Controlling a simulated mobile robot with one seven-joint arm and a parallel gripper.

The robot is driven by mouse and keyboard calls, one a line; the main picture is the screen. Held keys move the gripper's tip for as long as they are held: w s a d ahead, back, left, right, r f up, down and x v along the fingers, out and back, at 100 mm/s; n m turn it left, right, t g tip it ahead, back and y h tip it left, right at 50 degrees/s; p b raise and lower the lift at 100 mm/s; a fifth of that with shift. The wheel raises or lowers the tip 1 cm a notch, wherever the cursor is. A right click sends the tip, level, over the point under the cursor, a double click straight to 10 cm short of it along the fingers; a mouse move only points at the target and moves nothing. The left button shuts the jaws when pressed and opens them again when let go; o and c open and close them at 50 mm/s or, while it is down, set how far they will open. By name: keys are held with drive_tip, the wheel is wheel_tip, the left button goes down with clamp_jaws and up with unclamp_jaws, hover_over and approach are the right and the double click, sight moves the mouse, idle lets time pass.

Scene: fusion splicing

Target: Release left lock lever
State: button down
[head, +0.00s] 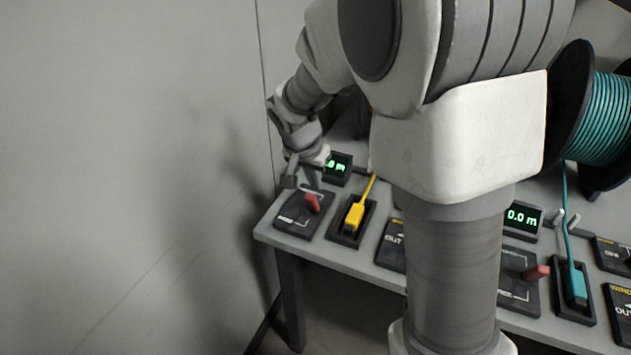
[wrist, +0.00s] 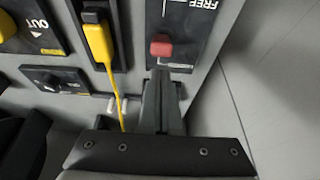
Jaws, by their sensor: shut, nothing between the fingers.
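The left lock lever has a red handle (head: 313,202) on a dark plate (head: 294,222) at the table's left end. In the wrist view the red handle (wrist: 161,46) sits at the near end of its slot, away from the word FREE on the plate (wrist: 188,18). My gripper (wrist: 160,74) is shut and empty, with its fingertips just short of the handle. Whether they touch it I cannot tell. In the head view my gripper (head: 309,180) is low over the plate, just behind the handle.
A yellow connector (head: 354,216) with its cable lies in a holder right of the lever plate. A small green display (head: 338,168) stands behind. A second red lever (head: 536,272), a teal connector (head: 576,285) and a teal cable spool (head: 604,120) are at the right. A wall is close on the left.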

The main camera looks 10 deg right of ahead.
drive_tip(key=shift+r, duration=0.1)
drive_tip(key=shift+r+p, duration=0.45)
drive_tip(key=shift+r, duration=0.25)
wheel_tip(320, 180, up, 9)
drive_tip(key=p, duration=0.3)
hover_over(309, 196)
idle(0.3)
